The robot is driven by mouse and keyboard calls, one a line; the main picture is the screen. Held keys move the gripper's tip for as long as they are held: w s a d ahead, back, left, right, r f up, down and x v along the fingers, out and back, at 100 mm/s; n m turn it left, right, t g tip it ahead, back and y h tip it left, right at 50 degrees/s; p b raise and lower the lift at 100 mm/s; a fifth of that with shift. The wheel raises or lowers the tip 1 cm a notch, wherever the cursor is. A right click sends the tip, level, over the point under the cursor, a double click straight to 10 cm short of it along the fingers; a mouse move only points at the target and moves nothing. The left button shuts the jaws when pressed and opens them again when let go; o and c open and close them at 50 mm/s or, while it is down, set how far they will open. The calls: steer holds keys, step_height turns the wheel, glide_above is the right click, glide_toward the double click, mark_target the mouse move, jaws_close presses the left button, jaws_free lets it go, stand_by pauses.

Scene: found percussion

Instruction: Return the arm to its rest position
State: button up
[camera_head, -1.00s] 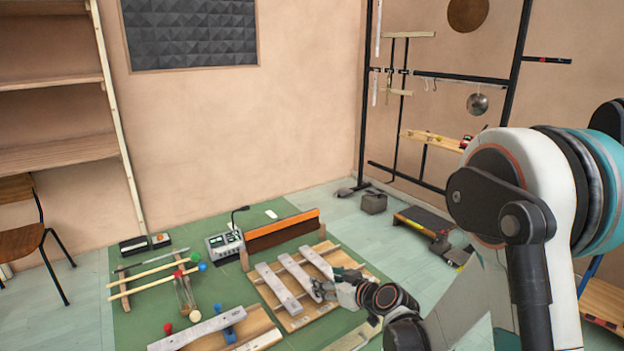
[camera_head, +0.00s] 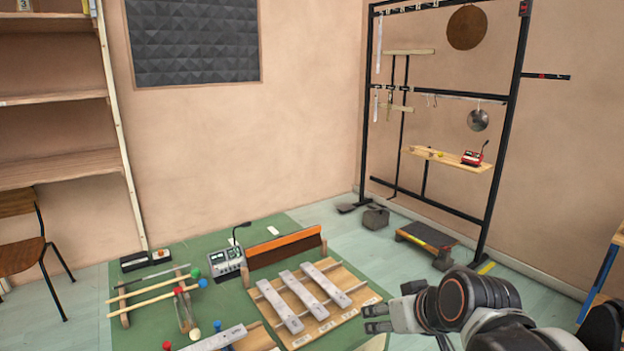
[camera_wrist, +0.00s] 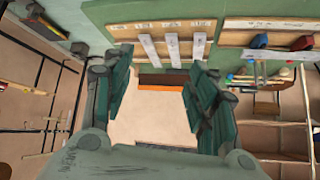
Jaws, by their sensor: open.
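My gripper (camera_head: 376,318) is at the lower right in the head view, its fingers pointing left and apart. It is just right of the wooden board (camera_head: 350,296) that carries grey metal bars (camera_head: 303,294), with no contact that I can make out. In the wrist view my gripper (camera_wrist: 150,75) has its two green fingers spread wide with nothing between them. The bars (camera_wrist: 172,50) and an orange-edged dark panel (camera_wrist: 165,82) show beyond the fingers. My arm runs out of the head view at the lower right.
A black metal rack (camera_head: 513,105) with a hanging pan (camera_head: 478,120) stands at the right wall. A low dark step (camera_head: 427,236) is on the floor before it. Mallets (camera_head: 150,298) and a small mixer (camera_head: 226,258) lie on the green mat (camera_head: 190,255). Shelves (camera_head: 60,110) stand left.

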steer(key=s+d+m+g+h, duration=0.1)
steer(key=s+d, duration=0.4)
steer(key=s, duration=0.6)
steer(key=shift+s+d+m+h, duration=0.2)
steer(key=shift+s+m+h, duration=0.2)
steer(key=shift+m+h, duration=0.25)
